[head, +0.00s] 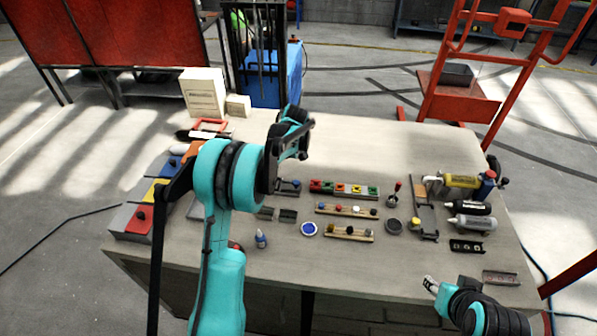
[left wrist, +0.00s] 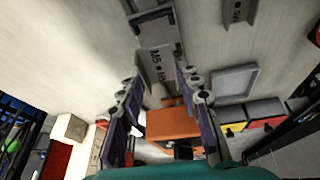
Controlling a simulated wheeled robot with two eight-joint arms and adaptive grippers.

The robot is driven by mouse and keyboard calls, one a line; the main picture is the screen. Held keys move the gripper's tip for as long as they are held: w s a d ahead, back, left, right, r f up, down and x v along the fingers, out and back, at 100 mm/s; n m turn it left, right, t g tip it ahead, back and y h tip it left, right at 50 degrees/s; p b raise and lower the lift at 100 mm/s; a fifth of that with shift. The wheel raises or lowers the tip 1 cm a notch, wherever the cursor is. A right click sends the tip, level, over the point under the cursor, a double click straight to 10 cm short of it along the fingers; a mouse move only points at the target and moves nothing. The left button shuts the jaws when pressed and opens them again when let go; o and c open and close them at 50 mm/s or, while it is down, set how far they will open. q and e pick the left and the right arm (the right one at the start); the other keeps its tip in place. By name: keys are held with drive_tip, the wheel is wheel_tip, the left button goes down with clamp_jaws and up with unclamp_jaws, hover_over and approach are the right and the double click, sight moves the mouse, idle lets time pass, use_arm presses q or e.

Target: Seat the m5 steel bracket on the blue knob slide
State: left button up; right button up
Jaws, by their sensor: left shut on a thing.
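My left gripper (head: 297,140) is raised over the middle of the table. In the left wrist view its two fingers (left wrist: 160,82) are shut on a grey steel bracket marked M5 (left wrist: 157,62). The head view shows the held bracket poorly, since the gripper covers it. A small grey slide with a dark, bluish knob (head: 288,187) lies on the table below and just beyond the arm; its knob colour is hard to tell. The held bracket is apart from it. My right gripper (head: 432,286) is low at the table's front right; its finger opening is unclear.
Another steel bracket (left wrist: 237,12) lies on the table. Coloured blocks with knobs (head: 143,216) line the left edge. A colour-marked strip (head: 345,188), a knob rack (head: 347,210) and bottles (head: 460,181) fill the middle and right.

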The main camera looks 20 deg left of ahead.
use_arm(q)
drive_tip(key=shift+a+n+g, duration=0.25)
drive_tip(key=shift+n+g, duration=0.05)
drive_tip(key=shift+n, duration=0.3)
drive_tip(key=shift+a+f+b, duration=0.15)
drive_tip(key=shift+f+b, duration=0.4)
drive_tip(key=shift+f, duration=0.4)
drive_tip(key=shift+f+b, duration=0.75)
drive_tip(key=shift+f, duration=0.7)
use_arm(e)
drive_tip(key=shift+d+f, duration=0.2)
drive_tip(key=shift+f, duration=0.4)
drive_tip(key=shift+d+f, duration=0.15)
drive_tip(key=shift+f, duration=0.45)
use_arm(q)
drive_tip(key=shift+f+b, duration=0.95)
drive_tip(key=shift+b, duration=0.3)
use_arm(e)
drive_tip(key=shift+f, duration=1.2)
use_arm(q)
drive_tip(key=o, duration=1.7)
use_arm(e)
drive_tip(key=shift+s, duration=0.1)
use_arm(q)
drive_tip(key=shift+r, duration=0.1)
drive_tip(key=shift+r+p, duration=1.7)
drive_tip(key=shift+r, duration=1.25)
use_arm(e)
drive_tip(key=shift+r, duration=1.65)
